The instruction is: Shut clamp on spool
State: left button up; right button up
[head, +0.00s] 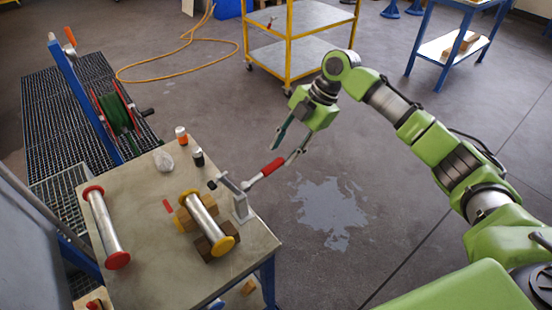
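The spool (202,215) is a silver cylinder with yellow end flanges, lying on wooden blocks (204,245) on the workbench. The clamp (238,200) is a grey metal toggle clamp at the bench's right edge beside the spool. Its red-gripped handle (266,172) sticks out to the upper right, past the bench edge. A black tip on its arm shows near the far end of the spool; I cannot tell whether it touches. My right gripper (286,154) is open, its fingers apart and pointing down-left close to the red handle. Contact is unclear. My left gripper is not in view.
A second spool (105,228) with red flanges lies on the bench's left. A yellow cart (290,50) and a blue table (455,45) stand behind. Floor right of the bench is open.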

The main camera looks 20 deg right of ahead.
aim_at(276, 163)
jog(key=shift+p+x, duration=0.45)
jog(key=shift+x, duration=2.3)
grip_shut()
